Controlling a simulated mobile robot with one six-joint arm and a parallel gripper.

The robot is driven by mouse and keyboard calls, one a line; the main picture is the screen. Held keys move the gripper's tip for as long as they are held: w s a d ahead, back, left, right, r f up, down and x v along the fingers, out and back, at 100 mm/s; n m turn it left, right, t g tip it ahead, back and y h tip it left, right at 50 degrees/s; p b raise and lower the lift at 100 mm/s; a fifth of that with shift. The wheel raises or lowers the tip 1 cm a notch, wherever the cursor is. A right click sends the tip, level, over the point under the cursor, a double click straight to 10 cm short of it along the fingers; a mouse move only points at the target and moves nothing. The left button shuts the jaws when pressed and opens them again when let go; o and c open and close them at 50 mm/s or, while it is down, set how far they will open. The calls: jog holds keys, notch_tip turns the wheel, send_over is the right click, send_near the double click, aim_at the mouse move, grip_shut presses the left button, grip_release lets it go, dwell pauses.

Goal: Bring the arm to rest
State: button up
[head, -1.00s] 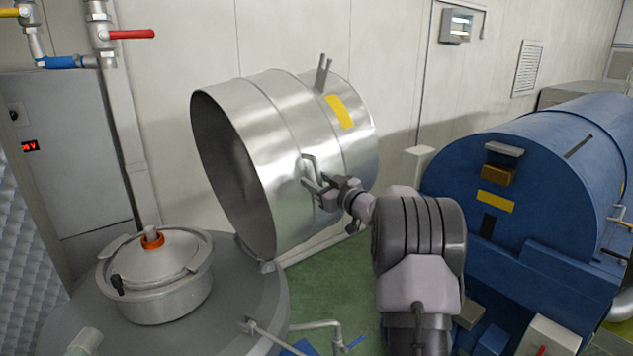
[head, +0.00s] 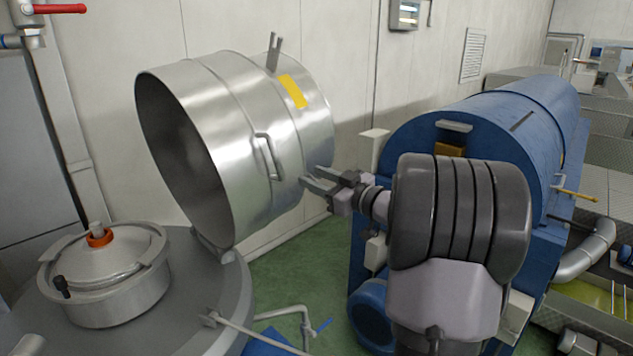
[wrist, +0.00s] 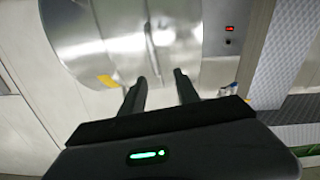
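My gripper (head: 312,183) is in the middle of the head view, just right of the large steel lid. Its two fingers are spread with nothing between them, and they also show apart in the wrist view (wrist: 160,85). The shiny steel lid (head: 245,150) stands tilted up on its hinge, with its hollow side facing left. Its bar handle (head: 267,157) is to the left of my fingertips, with a gap between. In the wrist view the lid (wrist: 100,40) fills the upper left, beyond the fingers.
A blue machine (head: 480,130) stands to the right, close behind my arm. A round grey vessel top (head: 180,285) with a small steel pot-like cap (head: 105,275) is at lower left. Thin pipes (head: 295,315) rise near the front. Green floor (head: 305,270) shows between them.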

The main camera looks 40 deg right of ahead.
jog(key=shift+w, duration=0.1)
jog(key=shift+f, duration=0.1)
jog(key=a+f+m+g+h+b, duration=0.4)
jog(key=a+f+m+h+b, duration=0.3)
jog(key=a+f+b, duration=1)
jog(key=s+a+f+g+y+b, duration=0.4)
jog(key=s+a+f+b, duration=0.5)
jog(key=f, duration=0.5)
jog(key=s+a+f+g+y+b, duration=0.4)
jog(key=s+a+f+b, duration=0.6)
jog(key=s+a+f, duration=0.4)
jog(key=shift+s+a+f, duration=0.15)
jog(key=shift+s+f, duration=0.6)
